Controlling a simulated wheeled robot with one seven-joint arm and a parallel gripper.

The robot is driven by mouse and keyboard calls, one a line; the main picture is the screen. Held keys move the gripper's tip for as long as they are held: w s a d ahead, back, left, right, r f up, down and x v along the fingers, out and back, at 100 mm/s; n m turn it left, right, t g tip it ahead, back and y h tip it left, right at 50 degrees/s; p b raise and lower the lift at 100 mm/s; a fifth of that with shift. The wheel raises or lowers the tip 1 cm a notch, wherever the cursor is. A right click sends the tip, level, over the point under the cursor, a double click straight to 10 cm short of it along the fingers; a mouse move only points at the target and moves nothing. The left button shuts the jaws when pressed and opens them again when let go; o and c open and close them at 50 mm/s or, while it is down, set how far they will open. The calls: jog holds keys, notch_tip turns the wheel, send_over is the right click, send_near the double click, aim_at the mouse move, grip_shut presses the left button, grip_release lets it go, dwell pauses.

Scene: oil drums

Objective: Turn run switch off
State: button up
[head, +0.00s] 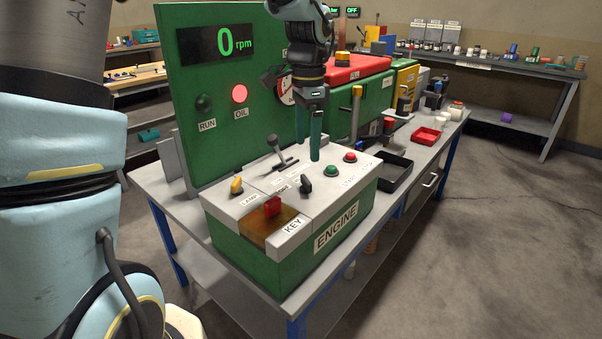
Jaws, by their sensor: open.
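The green engine box (290,262) has a light grey sloped control top. On it is a small black rotary knob (306,184), perhaps the run switch; its label is too small to read surely. My gripper (308,148) points down over the control top, just above and behind this knob, apart from it as far as I can see. Its teal fingers are open with nothing between them. On the upright green panel (228,75), the RUN lamp (204,103) is dark, the OIL lamp (239,94) glows red, and the display (222,41) reads 0 rpm.
Near the knob are a yellow lamp knob (236,186), a red key switch (272,206), a lever (278,150), a green button (331,170) and a red button (350,156). A black tray (392,178) and red tray (425,136) lie to the right.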

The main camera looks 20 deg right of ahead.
aim_at(306, 178)
notch_tip(306, 178, down, 9)
jog(key=shift+r+p, duration=0.15)
jog(key=shift+p, duration=0.45)
jog(key=shift+c, duration=0.2)
jog(key=c, duration=1.3)
jog(key=shift+c, duration=0.2)
jog(key=shift+n, duration=0.3)
jog(key=n, duration=0.5)
jog(key=shift+n+b, duration=0.3)
jog(key=shift+b, duration=0.1)
jog(key=n, duration=0.5)
jog(key=shift+n, duration=0.4)
jog(key=shift+w, duration=0.1)
